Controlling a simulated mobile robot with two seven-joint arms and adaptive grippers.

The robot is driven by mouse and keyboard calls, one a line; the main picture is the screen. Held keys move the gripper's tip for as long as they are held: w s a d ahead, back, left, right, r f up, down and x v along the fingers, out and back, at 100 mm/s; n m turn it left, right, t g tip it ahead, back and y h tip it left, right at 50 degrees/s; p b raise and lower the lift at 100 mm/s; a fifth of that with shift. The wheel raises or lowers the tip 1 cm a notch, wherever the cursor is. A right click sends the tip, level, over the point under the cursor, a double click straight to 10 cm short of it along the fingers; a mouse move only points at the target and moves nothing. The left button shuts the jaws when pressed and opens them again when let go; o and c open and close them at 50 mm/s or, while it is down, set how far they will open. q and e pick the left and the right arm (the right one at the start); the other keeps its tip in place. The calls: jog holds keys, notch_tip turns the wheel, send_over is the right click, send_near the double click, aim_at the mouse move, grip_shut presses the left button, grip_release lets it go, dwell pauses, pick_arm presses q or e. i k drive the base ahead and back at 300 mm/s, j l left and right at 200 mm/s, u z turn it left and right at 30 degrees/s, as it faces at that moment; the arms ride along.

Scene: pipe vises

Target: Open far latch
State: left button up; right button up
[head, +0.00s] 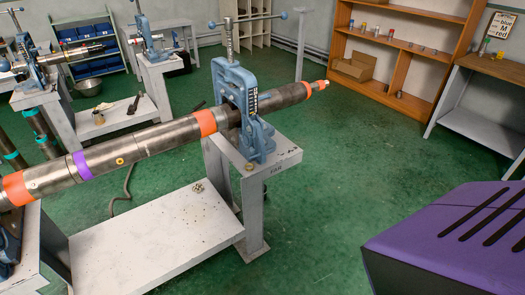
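The far vise (234,84) is a blue pipe vise with a screw and a long cross handle on top. It stands on a white stand (283,156) marked "FAR". Its frame is upright around a long grey pipe (150,143) with orange and purple bands. The side of the vise facing right has blue hardware (264,138) low beside the pipe. The latch is too small to make out clearly, so I cannot tell whether it is fastened. Neither of my grippers is in view.
A white lower shelf (165,235) lies under the pipe. Part of another blue vise (6,250) shows at the left edge. More vises and pipes stand at the back left. A wooden shelf (450,45) stands at the back right. The green floor (335,190) right of the stand is clear.

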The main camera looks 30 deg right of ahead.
aim_at(260, 156)
jog(key=z, duration=0.6)
jog(key=i+l+z, duration=0.25)
jog(key=z, duration=0.25)
jog(key=i+l+z, duration=0.3)
jog(key=z, duration=0.2)
